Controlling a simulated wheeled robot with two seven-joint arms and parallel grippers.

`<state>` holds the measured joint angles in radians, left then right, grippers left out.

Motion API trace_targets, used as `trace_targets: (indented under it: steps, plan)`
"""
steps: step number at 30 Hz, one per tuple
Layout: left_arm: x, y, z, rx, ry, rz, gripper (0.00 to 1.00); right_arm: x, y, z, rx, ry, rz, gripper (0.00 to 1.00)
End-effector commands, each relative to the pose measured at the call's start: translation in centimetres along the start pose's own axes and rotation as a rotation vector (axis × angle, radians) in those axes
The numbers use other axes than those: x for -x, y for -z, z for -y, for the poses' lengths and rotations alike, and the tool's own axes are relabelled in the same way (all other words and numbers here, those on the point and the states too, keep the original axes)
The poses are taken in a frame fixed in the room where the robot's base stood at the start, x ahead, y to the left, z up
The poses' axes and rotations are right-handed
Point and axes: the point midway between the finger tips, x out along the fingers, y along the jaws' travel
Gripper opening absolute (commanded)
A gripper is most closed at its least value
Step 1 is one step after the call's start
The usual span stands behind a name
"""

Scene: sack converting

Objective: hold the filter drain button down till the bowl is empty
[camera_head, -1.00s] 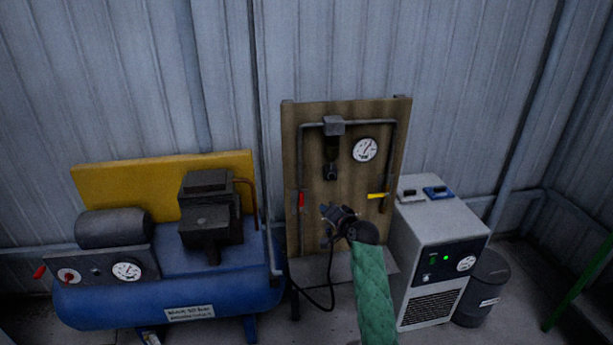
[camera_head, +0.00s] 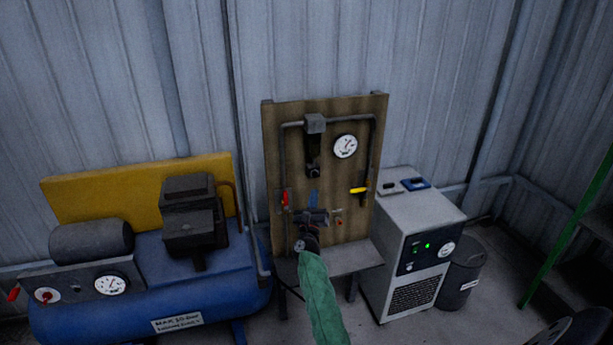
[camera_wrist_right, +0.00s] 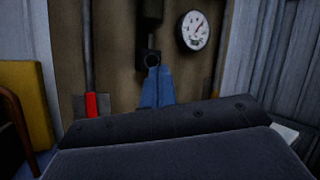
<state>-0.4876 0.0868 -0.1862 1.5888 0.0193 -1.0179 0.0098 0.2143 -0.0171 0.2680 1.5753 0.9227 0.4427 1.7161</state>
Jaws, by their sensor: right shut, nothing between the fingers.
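The dark filter (camera_head: 313,150) hangs on the brown board, under a grey block on the pipe. Its lower end shows in the right wrist view (camera_wrist_right: 152,60) as a dark round fitting; I cannot make out the drain button or the level in the bowl. My left gripper is not in view.
The board (camera_head: 275,130) carries a gauge (camera_head: 344,146), a red lever (camera_head: 284,199) and a yellow lever (camera_head: 358,190). A blue compressor (camera_head: 215,290) stands left, a grey dryer (camera_head: 400,225) right, with a dark bin (camera_head: 462,275) beside it.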

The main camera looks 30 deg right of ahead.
Motion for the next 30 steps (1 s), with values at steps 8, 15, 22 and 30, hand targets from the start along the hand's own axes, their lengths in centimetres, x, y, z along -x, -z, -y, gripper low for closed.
trace_targets:
  steps: [8,15,22,30]
  plan:
    - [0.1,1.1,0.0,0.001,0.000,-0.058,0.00,0.3,-0.4,3.8,-0.330,0.192,0.052,0.00]
    - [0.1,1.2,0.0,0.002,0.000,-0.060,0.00,0.4,-0.5,3.9,-0.433,0.196,0.064,0.00]
    - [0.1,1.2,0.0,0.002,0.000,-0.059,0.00,0.4,-0.5,3.9,-0.438,0.195,0.065,0.00]
    - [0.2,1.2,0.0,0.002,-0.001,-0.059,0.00,-0.2,-0.4,3.5,-0.437,0.194,0.065,0.00]
